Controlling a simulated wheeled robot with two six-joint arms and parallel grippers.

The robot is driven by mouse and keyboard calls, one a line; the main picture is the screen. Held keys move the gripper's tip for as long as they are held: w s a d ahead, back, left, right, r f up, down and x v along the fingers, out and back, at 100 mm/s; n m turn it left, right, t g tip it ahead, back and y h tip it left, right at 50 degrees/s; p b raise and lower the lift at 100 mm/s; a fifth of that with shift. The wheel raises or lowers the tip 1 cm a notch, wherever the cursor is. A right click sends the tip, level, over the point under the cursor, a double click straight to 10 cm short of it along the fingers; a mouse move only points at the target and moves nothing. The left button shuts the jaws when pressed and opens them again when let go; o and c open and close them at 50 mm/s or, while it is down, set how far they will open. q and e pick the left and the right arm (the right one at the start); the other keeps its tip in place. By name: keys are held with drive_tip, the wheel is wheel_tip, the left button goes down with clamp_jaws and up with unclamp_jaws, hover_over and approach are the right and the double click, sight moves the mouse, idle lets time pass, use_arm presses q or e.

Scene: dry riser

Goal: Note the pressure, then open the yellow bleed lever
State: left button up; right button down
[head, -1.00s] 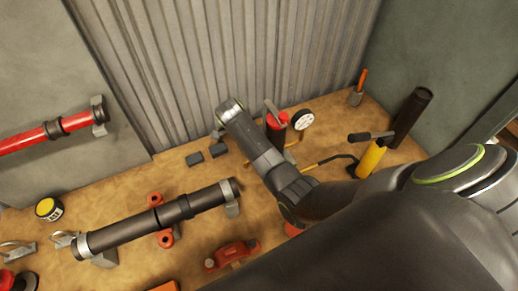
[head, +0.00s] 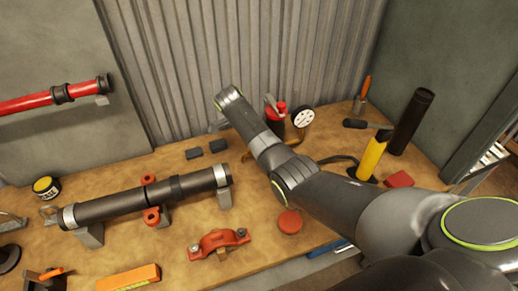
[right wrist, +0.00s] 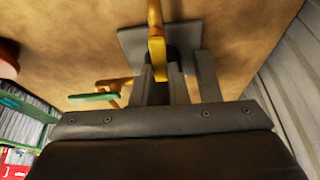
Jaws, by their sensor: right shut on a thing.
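The yellow lever (right wrist: 157,48) shows in the right wrist view, running down between the fingers of my right gripper (right wrist: 168,75). The gripper is shut on it. A grey plate (right wrist: 131,41) lies behind the lever. In the head view my right arm covers the gripper and the lever. The round white pressure gauge (head: 303,118) stands on a brass-coloured pipe beside a red fitting (head: 274,118); its reading is too small to make out. My left gripper is in neither view.
A black pipe (head: 110,207) lies on supports on the wooden bench, left of my arm. A red clamp (head: 219,243) and an orange box (head: 128,279) lie at the front. A yellow cylinder (head: 371,156) and a black tube (head: 410,121) stand at the right.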

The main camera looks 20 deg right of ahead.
drive_tip(key=c, duration=1.4)
unclamp_jaws()
drive_tip(key=shift+r, duration=0.2)
drive_tip(key=b+v, duration=0.1)
drive_tip(key=v, duration=0.3)
drive_tip(key=shift+w+a+r, duration=0.1)
drive_tip(key=shift+w, duration=0.05)
drive_tip(key=p+v, duration=0.8)
drive_tip(key=v, duration=0.4)
drive_tip(key=shift+r, duration=0.4)
